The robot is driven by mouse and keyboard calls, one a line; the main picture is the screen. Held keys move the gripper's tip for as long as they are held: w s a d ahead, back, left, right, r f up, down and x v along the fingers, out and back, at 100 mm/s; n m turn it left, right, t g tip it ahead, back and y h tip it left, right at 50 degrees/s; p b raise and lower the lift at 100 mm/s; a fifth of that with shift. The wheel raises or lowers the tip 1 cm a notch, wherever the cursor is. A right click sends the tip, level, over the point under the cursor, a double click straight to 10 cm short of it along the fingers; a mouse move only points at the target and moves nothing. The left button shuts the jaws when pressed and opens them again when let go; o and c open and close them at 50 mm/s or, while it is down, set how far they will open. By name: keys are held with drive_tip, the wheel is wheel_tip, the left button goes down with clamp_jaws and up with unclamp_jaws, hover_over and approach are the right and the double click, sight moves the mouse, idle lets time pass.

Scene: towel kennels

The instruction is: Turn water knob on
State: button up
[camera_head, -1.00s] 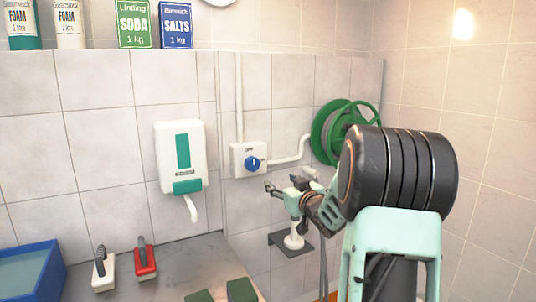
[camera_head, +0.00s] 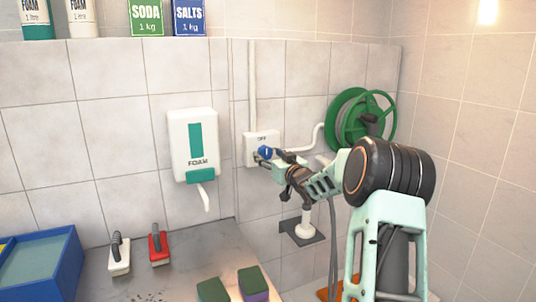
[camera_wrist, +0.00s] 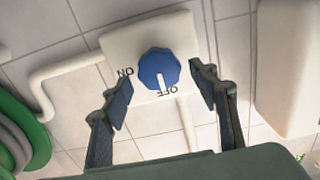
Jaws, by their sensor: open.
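The blue water knob (camera_head: 265,152) sits on a white wall box (camera_head: 254,140) in the head view, partly hidden by my gripper. In the wrist view the knob (camera_wrist: 159,69) lies between and just beyond my open fingers. Its white pointer mark is at the OFF label; the ON label is to the left of it in that view. The white box (camera_wrist: 120,42) fills the area around it. My gripper (camera_wrist: 158,98) is open with one finger on each side of the knob, and I cannot tell if either touches it. It also shows in the head view (camera_head: 267,157).
A green hose reel (camera_head: 345,120) hangs right of the box, joined by a white pipe. A white foam dispenser (camera_head: 197,140) hangs to the left. A white fitting (camera_head: 304,220) on a dark bracket is below. Brushes (camera_head: 158,245), sponges and a blue tub (camera_head: 72,260) are on the counter.

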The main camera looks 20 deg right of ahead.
drive_tip(key=shift+w, duration=0.45)
drive_tip(key=c, duration=1.2)
drive_tip(key=shift+o, duration=0.2)
